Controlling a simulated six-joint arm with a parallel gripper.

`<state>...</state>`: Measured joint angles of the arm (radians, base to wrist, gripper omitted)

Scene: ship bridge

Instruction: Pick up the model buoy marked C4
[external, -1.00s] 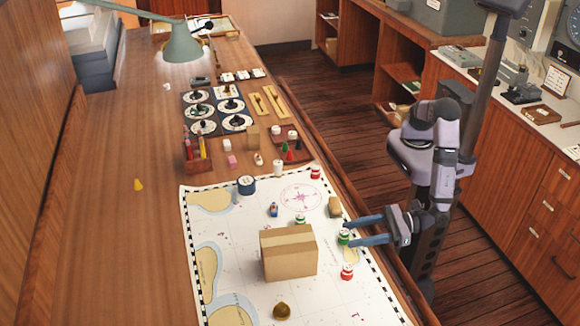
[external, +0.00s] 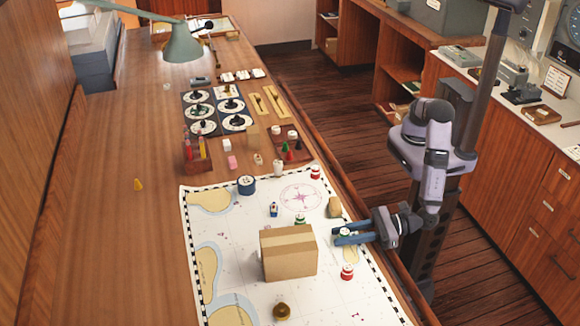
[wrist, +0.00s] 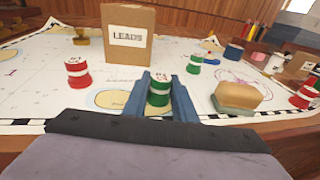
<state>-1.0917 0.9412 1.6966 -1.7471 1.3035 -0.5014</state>
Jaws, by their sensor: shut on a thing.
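A green model buoy with a white band (wrist: 158,92) stands between the two blue fingers of my gripper (wrist: 160,97) in the wrist view. The mark on its top is too small to read surely. In the external view my gripper (external: 351,234) is closed around this buoy, which is mostly hidden by the fingers. It is at chart level, near the chart's right edge. A second green buoy (wrist: 194,64) stands farther back and to the right in the wrist view. In the external view it is partly behind the cardboard box (external: 289,254).
The box, labelled LEADS (wrist: 128,37), stands just beyond my gripper. Red buoys stand on both sides, one (external: 347,271) nearer the chart's front. A tan block (wrist: 238,96) is close on the right in the wrist view.

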